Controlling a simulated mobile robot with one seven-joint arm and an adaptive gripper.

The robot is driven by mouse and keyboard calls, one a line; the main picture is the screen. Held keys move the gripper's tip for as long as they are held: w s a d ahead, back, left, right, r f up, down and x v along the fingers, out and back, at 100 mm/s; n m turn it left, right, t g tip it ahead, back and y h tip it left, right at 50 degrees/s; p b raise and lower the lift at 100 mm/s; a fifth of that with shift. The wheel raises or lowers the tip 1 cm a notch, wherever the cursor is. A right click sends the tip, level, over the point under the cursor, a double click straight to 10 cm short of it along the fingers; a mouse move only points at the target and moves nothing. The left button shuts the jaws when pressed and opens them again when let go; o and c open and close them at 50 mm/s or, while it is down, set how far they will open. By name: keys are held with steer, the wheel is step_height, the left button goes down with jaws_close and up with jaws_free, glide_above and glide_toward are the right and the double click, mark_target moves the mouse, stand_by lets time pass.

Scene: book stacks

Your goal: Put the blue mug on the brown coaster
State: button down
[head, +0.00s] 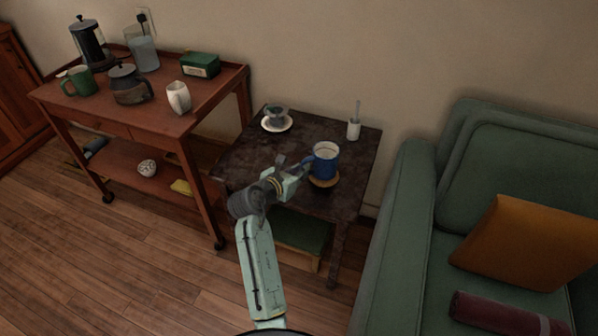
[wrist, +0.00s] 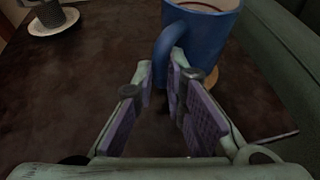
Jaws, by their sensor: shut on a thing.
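The blue mug (head: 325,160) is upright over the dark side table and also fills the top of the wrist view (wrist: 205,40). My gripper (head: 304,166) is at its left side, shut on the mug's handle, and the fingertips show at the handle in the wrist view (wrist: 163,75). The brown coaster (head: 323,184) lies on the dark table directly below the mug, partly covered by it. I cannot tell whether the mug's base touches the coaster.
The dark side table (head: 240,165) also bears a cup on a white saucer (head: 277,124) and a white container with a stick (head: 354,129). A green sofa (head: 400,220) stands close on the right. A wooden cart (head: 205,95) with mugs and pots stands on the left.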

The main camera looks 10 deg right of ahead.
steer(key=shift+f, duration=0.35)
steer(key=shift+f, duration=0.15)
steer(key=c, duration=1.6)
jaws_free()
steer(key=shift+c, duration=0.2)
steer(key=v, duration=1.2)
steer(key=shift+b, duration=0.4)
